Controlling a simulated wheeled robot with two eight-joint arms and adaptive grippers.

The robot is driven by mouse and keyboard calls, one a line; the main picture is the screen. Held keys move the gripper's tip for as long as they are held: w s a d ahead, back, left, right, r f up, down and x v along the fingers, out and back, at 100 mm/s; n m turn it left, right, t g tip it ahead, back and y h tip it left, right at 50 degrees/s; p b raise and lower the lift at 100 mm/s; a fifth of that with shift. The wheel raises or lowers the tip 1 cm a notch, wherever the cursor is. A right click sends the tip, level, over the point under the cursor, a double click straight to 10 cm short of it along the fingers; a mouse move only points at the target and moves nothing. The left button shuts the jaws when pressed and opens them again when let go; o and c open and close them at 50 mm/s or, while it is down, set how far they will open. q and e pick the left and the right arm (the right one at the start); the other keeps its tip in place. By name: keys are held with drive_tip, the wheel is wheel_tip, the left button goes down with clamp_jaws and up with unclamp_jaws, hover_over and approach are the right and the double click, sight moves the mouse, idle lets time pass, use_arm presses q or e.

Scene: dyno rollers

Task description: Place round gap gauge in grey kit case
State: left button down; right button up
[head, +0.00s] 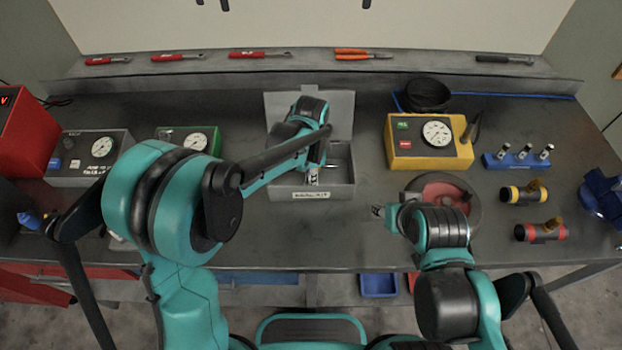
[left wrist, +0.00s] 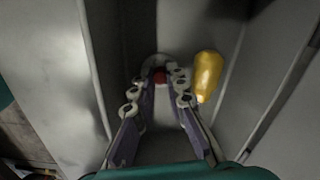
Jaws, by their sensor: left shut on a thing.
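The grey kit case (head: 340,192) stands open near the middle of the bench, its lid raised at the back. My left gripper (head: 312,178) reaches down into the case. In the left wrist view, its fingers (left wrist: 160,88) are closed around a small round grey piece with a red centre, which appears to be the round gap gauge (left wrist: 160,62); it is partly hidden by the fingertips. In the head view the arm and gripper hide the gauge. My right gripper (head: 380,212) is over the bench, right of the case; its jaws are too small to judge.
A yellow handle-like thing (left wrist: 208,72) lies inside the case beside the fingers. A yellow meter box (head: 428,155) stands right of the case, and a round grey dish with a red inside (head: 445,190) is near my right arm. Bare bench lies before the case.

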use_arm(q)
drive_tip(key=shift+r, duration=0.1)
drive_tip(key=shift+f, duration=0.2)
drive_tip(key=c, duration=1.5)
unclamp_jaws()
drive_tip(key=shift+c, duration=0.2)
drive_tip(key=shift+r, duration=0.1)
